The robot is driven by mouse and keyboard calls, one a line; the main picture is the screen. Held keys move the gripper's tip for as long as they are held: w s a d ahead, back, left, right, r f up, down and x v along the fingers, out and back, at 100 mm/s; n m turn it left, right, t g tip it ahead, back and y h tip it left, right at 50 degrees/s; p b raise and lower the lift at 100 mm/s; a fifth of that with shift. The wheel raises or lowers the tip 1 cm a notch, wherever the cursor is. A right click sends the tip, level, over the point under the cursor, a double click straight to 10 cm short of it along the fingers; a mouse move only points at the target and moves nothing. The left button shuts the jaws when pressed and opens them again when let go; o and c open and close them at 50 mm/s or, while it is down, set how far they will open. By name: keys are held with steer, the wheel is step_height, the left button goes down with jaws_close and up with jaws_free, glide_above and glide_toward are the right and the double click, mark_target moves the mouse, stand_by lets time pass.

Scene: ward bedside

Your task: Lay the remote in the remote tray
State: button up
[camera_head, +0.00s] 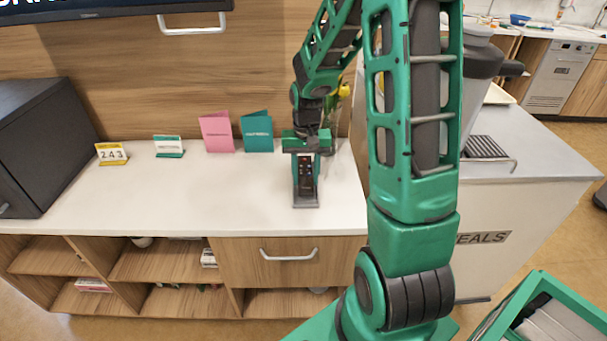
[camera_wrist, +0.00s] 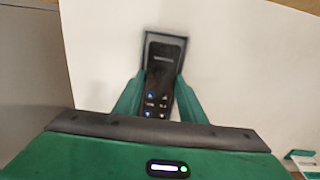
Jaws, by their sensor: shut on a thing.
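The remote (camera_head: 305,172) is dark with small buttons. My gripper (camera_head: 305,158) is shut on it, above the right part of the white counter. In the wrist view the remote (camera_wrist: 160,88) lies between the two green fingers of my gripper (camera_wrist: 158,98), its far end pointing away from me. The remote tray (camera_head: 306,205) is a narrow grey tray on the counter, directly under and around the remote in the picture. In the wrist view the dark tray rim (camera_wrist: 184,38) frames the remote's far end. I cannot tell whether the remote touches the tray floor.
A teal card (camera_head: 257,132) and a pink card (camera_head: 217,132) stand left of my gripper. A small sign (camera_head: 169,146) and a yellow number block (camera_head: 111,153) stand farther left, near a dark cabinet (camera_head: 45,140). A vase with a yellow flower (camera_head: 344,90) is behind my gripper. The front counter is clear.

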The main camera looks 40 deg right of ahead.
steer(key=shift+f, duration=0.85)
steer(key=o, duration=1.2)
step_height(320, 180, up, 10)
steer(key=s+r, duration=0.2)
steer(key=s, duration=0.6)
steer(key=s+r, duration=0.2)
steer(key=s, duration=0.7)
steer(key=s+a+r, duration=0.1)
steer(key=s+r, duration=0.1)
steer(key=s, duration=0.6)
steer(key=shift+s+r, duration=0.25)
steer(key=shift+s, duration=0.1)
